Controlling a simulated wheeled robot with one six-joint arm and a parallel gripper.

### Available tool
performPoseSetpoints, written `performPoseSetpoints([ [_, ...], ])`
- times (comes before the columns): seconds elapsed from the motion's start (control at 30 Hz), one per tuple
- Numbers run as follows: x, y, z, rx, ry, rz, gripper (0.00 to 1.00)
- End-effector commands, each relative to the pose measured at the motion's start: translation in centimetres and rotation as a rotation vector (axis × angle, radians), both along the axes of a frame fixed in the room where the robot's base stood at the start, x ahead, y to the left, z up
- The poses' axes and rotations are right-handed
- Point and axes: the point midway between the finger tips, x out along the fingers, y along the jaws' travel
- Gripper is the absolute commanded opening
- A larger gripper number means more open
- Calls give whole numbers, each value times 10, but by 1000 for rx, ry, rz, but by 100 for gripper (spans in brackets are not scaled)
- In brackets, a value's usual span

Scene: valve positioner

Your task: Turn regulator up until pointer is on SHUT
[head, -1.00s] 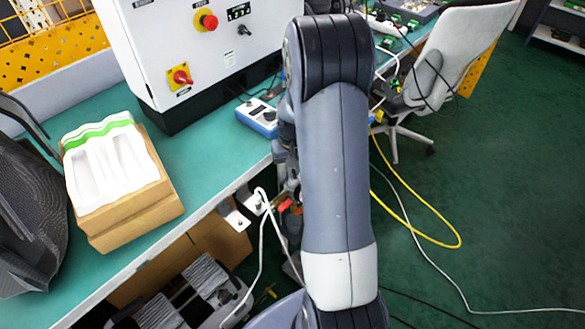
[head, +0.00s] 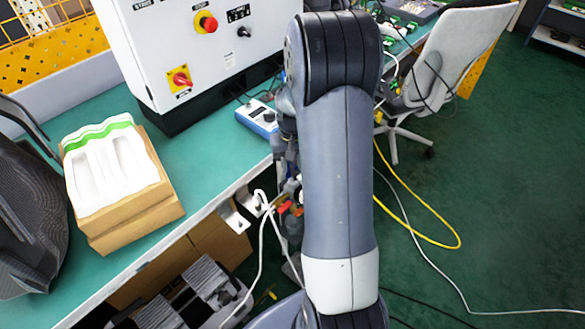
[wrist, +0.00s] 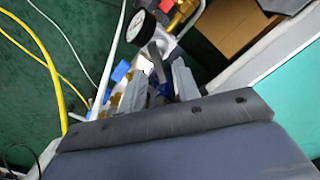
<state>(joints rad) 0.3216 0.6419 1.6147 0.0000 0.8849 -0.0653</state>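In the wrist view my gripper (wrist: 160,82) reaches in among small fittings, with its two grey fingers apart. Dark and blue parts show between the fingers; I cannot tell whether the fingers press on them or which part is the regulator. A round white-faced gauge (wrist: 141,27) with a dark rim stands just beyond the fingertips, beside a brass fitting (wrist: 182,14). A blue part (wrist: 121,70) lies to the left of the fingers. The pointer and the SHUT mark cannot be made out. In the head view my arm hides most of the gripper and the fittings.
A teal bench (head: 205,165) carries a white control cabinet (head: 195,45), a cardboard box with white foam (head: 110,170) and a blue-white meter (head: 258,118). Red-orange fittings (head: 285,208) show below the bench edge. A yellow cable (head: 415,232) lies on the green floor, right.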

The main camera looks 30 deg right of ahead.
Motion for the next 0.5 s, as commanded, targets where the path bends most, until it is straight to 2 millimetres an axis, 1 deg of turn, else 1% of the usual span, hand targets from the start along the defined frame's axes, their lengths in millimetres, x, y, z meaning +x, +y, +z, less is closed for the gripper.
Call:
performPoseSetpoints([
  [0.03,1,0,13,-2,-6,0,31],
  [0.2,1,0,48,-1,-4,0,31],
  [0.3,1,0,63,-1,-4,0,31],
  [0.4,0,0,73,-1,-2,0,31],
  [0.5,0,0,78,0,-1,0,31],
])
